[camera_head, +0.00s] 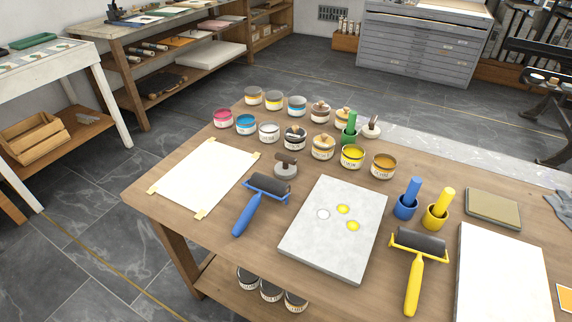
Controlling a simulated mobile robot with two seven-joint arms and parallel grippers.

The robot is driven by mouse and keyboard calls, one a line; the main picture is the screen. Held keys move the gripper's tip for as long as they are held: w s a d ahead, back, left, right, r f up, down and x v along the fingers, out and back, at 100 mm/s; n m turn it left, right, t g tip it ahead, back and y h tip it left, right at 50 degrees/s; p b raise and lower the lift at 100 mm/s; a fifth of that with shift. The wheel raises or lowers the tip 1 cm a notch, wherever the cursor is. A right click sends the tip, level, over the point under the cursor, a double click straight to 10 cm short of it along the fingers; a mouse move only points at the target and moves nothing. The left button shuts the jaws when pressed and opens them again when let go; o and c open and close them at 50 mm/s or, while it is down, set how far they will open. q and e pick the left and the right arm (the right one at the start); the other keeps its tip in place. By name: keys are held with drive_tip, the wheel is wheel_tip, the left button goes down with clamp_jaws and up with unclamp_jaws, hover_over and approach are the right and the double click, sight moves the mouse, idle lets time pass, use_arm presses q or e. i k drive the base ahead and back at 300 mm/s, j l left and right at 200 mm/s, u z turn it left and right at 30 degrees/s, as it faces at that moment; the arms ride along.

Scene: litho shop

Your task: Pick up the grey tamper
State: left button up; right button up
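A similar, paler tool (371,130) with a brown handle stands farther back, beside a green tamper-like piece (349,134). A blue one (405,208) and a yellow one (436,218) stand at the right of the grey stone slab. Neither of my grippers is in view.
A blue roller (256,203) lies close in front of the grey tool. The stone slab (318,245), a yellow roller (416,265) and a white sheet (205,177) occupy the table (150,190). Several ink tins (269,132) stand behind in rows.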

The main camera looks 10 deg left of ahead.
sight(285, 169)
drive_tip(key=j+z, duration=0.9)
drive_tip(key=j, duration=0.2)
drive_tip(key=k+j+z, duration=0.2)
drive_tip(key=j+z, duration=0.25)
